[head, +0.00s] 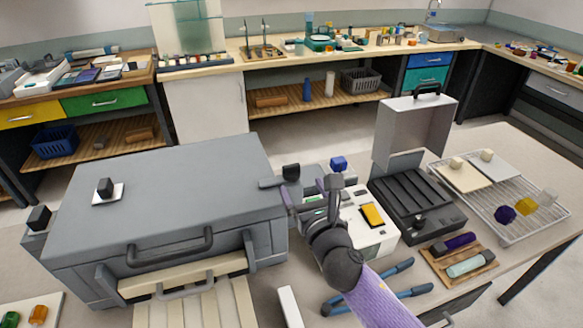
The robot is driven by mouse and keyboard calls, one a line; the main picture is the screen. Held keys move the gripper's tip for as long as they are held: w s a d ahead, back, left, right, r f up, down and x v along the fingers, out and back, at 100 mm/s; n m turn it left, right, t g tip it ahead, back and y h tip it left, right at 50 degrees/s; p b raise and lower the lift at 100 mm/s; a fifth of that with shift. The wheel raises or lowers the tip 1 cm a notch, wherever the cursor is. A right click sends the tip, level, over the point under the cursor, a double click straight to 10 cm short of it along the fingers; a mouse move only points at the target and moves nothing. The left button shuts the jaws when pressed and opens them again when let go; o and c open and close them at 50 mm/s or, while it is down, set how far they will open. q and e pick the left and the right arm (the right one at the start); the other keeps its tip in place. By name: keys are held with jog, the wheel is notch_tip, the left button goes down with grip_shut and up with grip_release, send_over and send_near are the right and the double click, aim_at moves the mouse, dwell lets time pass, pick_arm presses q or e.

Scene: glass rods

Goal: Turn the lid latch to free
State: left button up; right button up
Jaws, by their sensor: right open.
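A large grey box (160,195) with a flat lid stands on the left of the near table, and its lid looks shut. At the lid's right edge is a grey bar with a black block (291,172). It looks like the lid latch, but I cannot tell its setting for certain. My right gripper (311,190) is open, with its fingers just in front of and beside the black block. I cannot tell whether they touch it. Another black knob on a white plate (106,189) sits on the lid's left. My left gripper is not in view.
A white device with a yellow panel (372,215) stands right of my gripper. Blue-handled pliers (398,268) lie in front. A cream drawer (180,280) projects from the box.

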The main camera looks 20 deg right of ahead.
aim_at(292, 169)
jog(key=w+b, duration=0.1)
jog(key=w, duration=0.6)
jog(key=shift+w+a, duration=0.15)
jog(key=shift+w, duration=0.2)
grip_shut()
